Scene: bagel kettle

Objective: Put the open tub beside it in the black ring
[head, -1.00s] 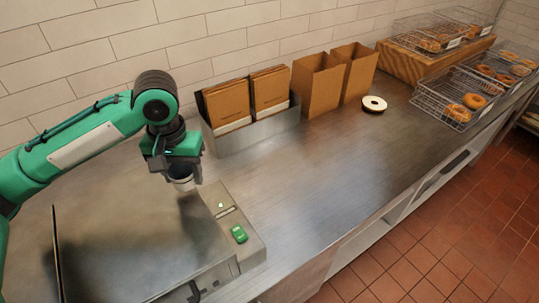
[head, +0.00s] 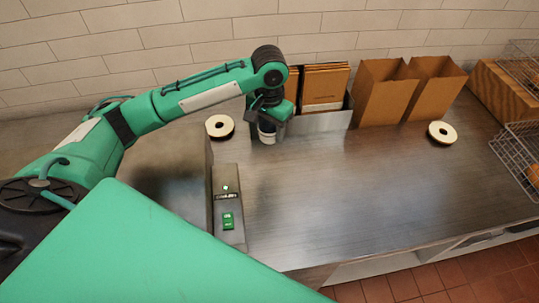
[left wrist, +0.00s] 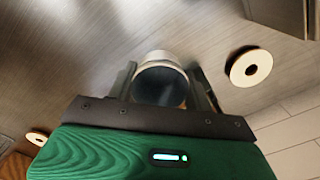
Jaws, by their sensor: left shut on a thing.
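My left gripper (head: 268,122) is shut on a small pale tub (head: 267,133) and holds it over the steel counter, in front of the bag holder. In the left wrist view the tub (left wrist: 160,82) sits between the two fingers, its dark round opening facing the camera. A second similar ring (head: 442,140) lies farther right, in front of the paper bags. My right gripper is not in view.
A steel holder with brown bags (head: 323,122) stands behind the gripper, with open paper bags (head: 385,95) beside it. A steel unit with a green button (head: 228,220) is at front left. Wire baskets (head: 518,160) are at far right. The middle counter is clear.

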